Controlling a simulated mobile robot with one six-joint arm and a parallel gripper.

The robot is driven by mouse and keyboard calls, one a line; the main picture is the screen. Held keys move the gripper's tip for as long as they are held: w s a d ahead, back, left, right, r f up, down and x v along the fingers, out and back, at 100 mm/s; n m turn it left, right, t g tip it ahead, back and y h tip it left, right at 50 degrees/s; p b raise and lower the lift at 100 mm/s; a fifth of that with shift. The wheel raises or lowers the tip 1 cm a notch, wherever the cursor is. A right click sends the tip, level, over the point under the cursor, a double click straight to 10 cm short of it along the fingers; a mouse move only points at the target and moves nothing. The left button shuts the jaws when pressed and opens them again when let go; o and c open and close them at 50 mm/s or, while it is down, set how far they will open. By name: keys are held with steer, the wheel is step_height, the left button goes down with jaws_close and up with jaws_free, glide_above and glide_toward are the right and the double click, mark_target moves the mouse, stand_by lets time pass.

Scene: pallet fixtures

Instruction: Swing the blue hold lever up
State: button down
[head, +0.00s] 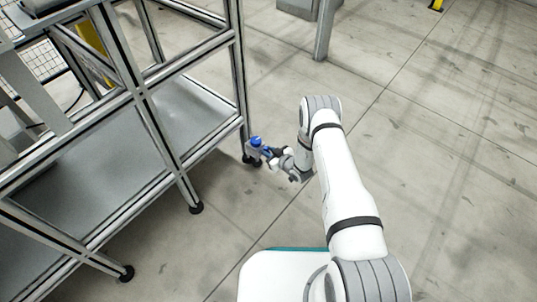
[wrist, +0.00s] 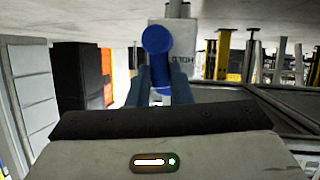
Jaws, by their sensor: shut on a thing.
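The blue hold lever (head: 257,142) is at the outer corner of the metal frame, beside its upright post. In the wrist view the lever (wrist: 156,42) shows its round blue end, with its arm running down the picture between my fingers. A light grey block (wrist: 198,62) behind it carries the word HOLD, upside down in this view. My gripper (head: 272,154) reaches the lever from the right. In the wrist view my gripper (wrist: 161,82) has one blue-grey finger on each side of the lever's arm and is shut on it. The fingers partly hide the arm's lower end.
The metal frame (head: 139,98) with grey shelves (head: 185,118) fills the left of the head view, with feet on the floor. Open concrete floor (head: 440,130) lies to the right. A dark cabinet (wrist: 80,75) and yellow posts (wrist: 223,55) stand farther off in the wrist view.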

steer(key=shift+d+f+m+g, duration=0.1)
steer(key=shift+m+g, duration=0.2)
stand_by(0.4)
steer(key=c, duration=1.3)
jaws_free()
steer(key=shift+w, duration=0.15)
steer(key=p+v, duration=0.3)
steer(key=v, duration=0.5)
steer(key=shift+w, duration=0.1)
